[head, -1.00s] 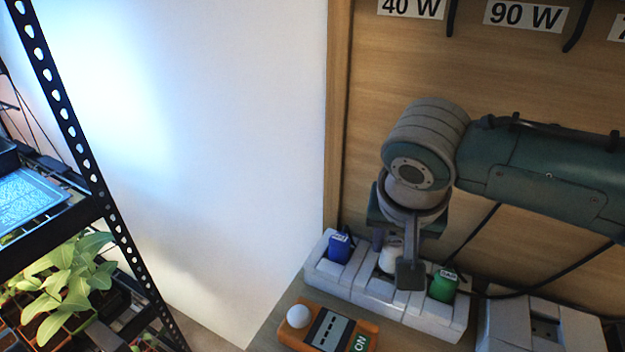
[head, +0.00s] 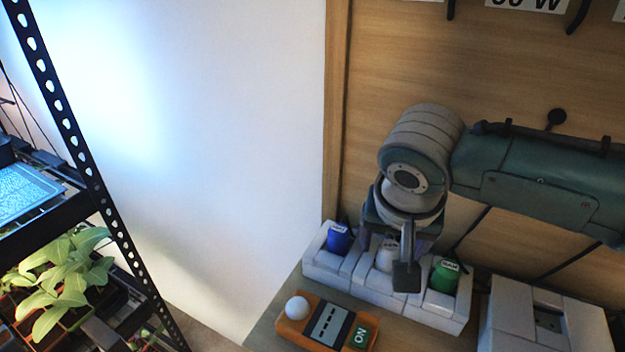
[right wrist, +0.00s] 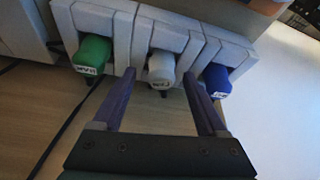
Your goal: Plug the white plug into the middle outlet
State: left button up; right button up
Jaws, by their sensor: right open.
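The white plug (head: 386,257) stands in the middle bay of the white power strip (head: 319,269), between a blue plug (head: 339,239) and a green plug (head: 444,275). In the right wrist view the white plug (right wrist: 161,67) sits at the middle outlet, its front end towards me; I cannot tell how deep it is seated. My right gripper (head: 388,264) is open. Its two fingers are on either side of the white plug, with a visible gap on each side in the wrist view. In the head view the gripper partly hides the plug. My left gripper is not in view.
An orange switch box (head: 292,330) with a white knob and an ON label lies in front of the strip. A second white block (head: 548,322) stands at the right. Dark cords run behind the strip along the wooden panel (head: 400,60). A plant rack (head: 95,190) stands at the left.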

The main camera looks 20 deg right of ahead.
jog(key=p+v, duration=0.2)
jog(key=v, duration=0.8)
jog(key=s+a+f+n+y, duration=0.3)
jog(key=s+a+n, duration=0.25)
jog(key=s, duration=0.35)
jog(key=s+d+r+n, duration=0.15)
jog(key=s+n, duration=0.25)
jog(key=s, duration=0.5)
notch_tip(320, 180, up, 34)
jog(key=p, duration=3.4)
jog(key=shift+w+d, duration=0.1)
